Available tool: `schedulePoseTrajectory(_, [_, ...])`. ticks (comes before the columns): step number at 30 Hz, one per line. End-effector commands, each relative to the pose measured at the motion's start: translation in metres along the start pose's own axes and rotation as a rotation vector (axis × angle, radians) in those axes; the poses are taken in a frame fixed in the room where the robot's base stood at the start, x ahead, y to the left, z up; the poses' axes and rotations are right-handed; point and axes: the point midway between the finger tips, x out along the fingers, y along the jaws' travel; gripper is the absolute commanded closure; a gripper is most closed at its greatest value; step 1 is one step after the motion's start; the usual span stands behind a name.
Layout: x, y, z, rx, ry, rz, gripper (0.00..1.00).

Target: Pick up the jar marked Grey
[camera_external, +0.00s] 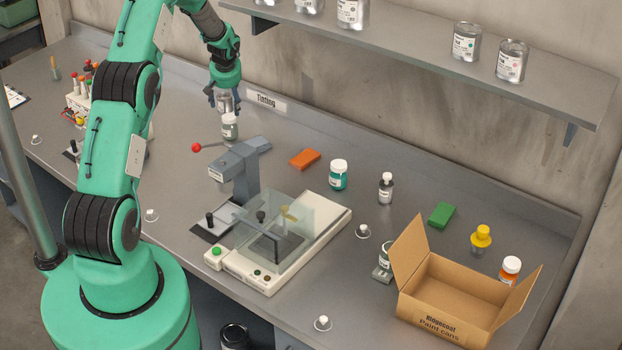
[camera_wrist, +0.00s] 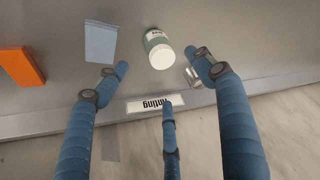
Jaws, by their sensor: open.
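A small jar with a white lid and a grey-green label (camera_external: 229,128) stands upright on the bench near the Tinting sign. It also shows in the wrist view (camera_wrist: 158,50), its label too small to read surely. My gripper (camera_external: 225,98) is above and slightly behind this jar, pointing down. In the wrist view my three blue fingers (camera_wrist: 163,76) are spread, with nothing between them; the jar lies just beyond their tips. A second jar with a greyish label (camera_external: 383,268) stands left of the cardboard box, partly hidden by its flap.
A grey stand with a red-knobbed lever (camera_external: 240,160) is close in front of the jar. A small metallic object (camera_wrist: 193,77) is beside it. The orange block (camera_external: 305,159), teal jar (camera_external: 338,176), scale (camera_external: 280,245) and cardboard box (camera_external: 450,300) lie rightward. A shelf (camera_external: 420,45) overhangs behind.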

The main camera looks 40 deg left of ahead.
Motion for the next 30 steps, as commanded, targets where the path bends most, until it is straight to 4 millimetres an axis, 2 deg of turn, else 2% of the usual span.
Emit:
schedulePoseTrajectory(8, [0.013, 0.0, 0.001, 0.0, -0.002, -0.001, 0.32])
schedulePoseTrajectory(24, [0.073, 0.0, 0.001, 0.0, -0.002, -0.001, 0.32])
schedulePoseTrajectory(30, [0.084, 0.0, 0.001, 0.001, -0.001, 0.0, 0.32])
